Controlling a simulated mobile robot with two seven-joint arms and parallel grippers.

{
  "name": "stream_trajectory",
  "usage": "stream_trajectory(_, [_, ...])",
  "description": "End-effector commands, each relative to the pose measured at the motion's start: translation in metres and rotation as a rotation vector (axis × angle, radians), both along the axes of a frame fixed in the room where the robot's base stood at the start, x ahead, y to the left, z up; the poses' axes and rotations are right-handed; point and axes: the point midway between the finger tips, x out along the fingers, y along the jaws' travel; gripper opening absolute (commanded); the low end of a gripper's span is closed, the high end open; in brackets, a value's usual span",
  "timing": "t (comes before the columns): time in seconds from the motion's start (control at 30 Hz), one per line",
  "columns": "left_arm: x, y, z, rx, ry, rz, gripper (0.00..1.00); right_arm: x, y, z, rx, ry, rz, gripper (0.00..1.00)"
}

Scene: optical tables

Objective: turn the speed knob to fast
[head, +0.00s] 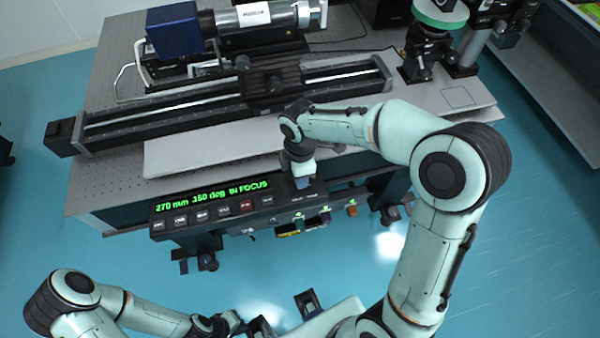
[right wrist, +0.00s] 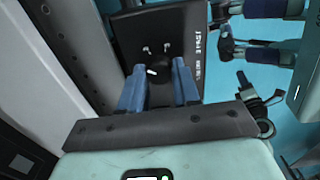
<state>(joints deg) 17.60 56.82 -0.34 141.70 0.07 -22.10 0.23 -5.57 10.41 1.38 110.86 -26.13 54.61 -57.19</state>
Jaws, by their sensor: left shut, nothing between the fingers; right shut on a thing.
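The speed knob (right wrist: 160,94) is a black round knob with a white pointer mark, on a dark panel face (right wrist: 178,25). In the right wrist view the two blue fingers of my right gripper (right wrist: 159,88) stand on either side of it, shut on it. In the head view my right gripper (head: 303,181) is over the right part of the control box (head: 240,212) and hides the knob. White lettering beside the knob is too small to read surely. My left gripper (head: 262,328) is low in the head view, shut, empty and away from the box.
The box's green display (head: 212,195) reads 270 mm, 150 deg, IN FOCUS, above a row of buttons. A long black rail (head: 200,107) and a blue camera (head: 173,30) stand on the optical table (head: 100,170) behind. Blue floor is open in front.

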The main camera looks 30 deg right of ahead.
Motion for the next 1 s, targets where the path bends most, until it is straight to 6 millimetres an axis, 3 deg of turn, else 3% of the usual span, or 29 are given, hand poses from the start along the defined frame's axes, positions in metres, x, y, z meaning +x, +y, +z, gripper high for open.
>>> stream_trajectory(1.0, [-0.007,0.0,-0.015,0.0,0.008,0.0,0.0,0.001,-0.001,0.001,0.0,-0.003,-0.964,0.01])
